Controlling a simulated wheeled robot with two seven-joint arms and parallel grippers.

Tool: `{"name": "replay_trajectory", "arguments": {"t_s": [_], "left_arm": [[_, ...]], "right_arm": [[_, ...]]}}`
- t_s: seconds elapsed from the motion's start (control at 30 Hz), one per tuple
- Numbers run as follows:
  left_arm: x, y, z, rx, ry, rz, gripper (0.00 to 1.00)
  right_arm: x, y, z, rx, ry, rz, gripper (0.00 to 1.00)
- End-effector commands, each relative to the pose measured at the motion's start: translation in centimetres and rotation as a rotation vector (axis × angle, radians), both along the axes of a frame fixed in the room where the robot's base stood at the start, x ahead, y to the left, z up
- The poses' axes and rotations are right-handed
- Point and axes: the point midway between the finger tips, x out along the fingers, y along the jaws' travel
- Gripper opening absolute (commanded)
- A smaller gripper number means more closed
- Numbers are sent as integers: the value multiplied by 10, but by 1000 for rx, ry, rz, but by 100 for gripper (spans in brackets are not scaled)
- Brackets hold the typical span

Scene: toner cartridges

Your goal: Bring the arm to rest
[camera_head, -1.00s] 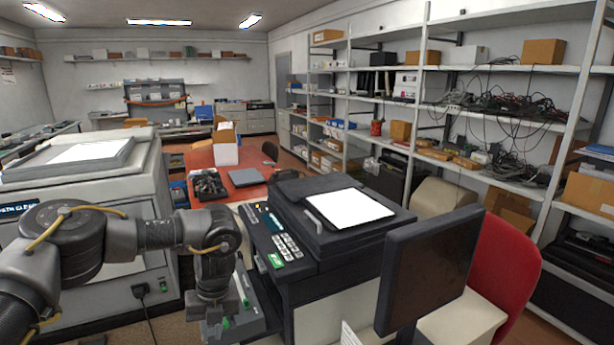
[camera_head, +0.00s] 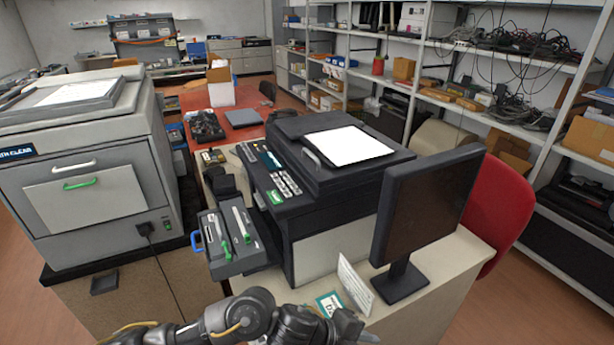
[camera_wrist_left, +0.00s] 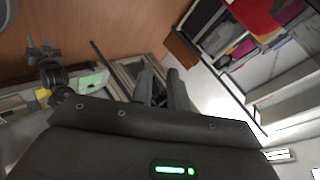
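My left arm enters along the bottom of the head view, and its gripper (camera_head: 350,328) is low, in front of the desk's near edge. In the left wrist view its two fingers (camera_wrist_left: 161,70) are a little apart, with nothing seen between them. A dark jointed part with prongs (camera_wrist_left: 45,60) at the left of that view may be my right gripper; it is too small to tell its state. The right arm does not show in the head view. A grey toner unit (camera_head: 230,242) with green-handled parts and a blue handle sits beside the black printer (camera_head: 320,165).
The desk (camera_head: 440,290) also bears a monitor (camera_head: 425,210), a white card (camera_head: 354,284) and a small green-white label or packet (camera_head: 330,303). A large grey machine (camera_head: 85,170) stands left on a cabinet. Shelves line the right wall. Bare floor shows at lower left.

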Motion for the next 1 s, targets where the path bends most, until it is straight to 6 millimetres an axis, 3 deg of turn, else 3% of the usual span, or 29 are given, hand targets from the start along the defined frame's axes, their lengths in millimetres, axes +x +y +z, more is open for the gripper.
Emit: {"name": "replay_trajectory", "arguments": {"t_s": [0.07,0.17,0.27,0.37,0.5,0.6,0.8,1.0], "left_arm": [[-3,-2,14,-118,77,181,17],[6,19,24,-224,182,442,17],[13,62,20,-286,309,725,17],[9,122,-1,-302,450,1019,17],[-25,212,-37,-266,637,1399,17],[-53,255,-55,-226,725,1574,17],[-105,315,-74,-153,839,1821,17],[-154,357,-82,-89,927,2007,17]], "right_arm": [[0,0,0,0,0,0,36],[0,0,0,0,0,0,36],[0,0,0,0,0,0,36],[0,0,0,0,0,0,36],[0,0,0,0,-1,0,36],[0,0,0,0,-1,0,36],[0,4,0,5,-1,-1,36],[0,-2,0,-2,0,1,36]]}}
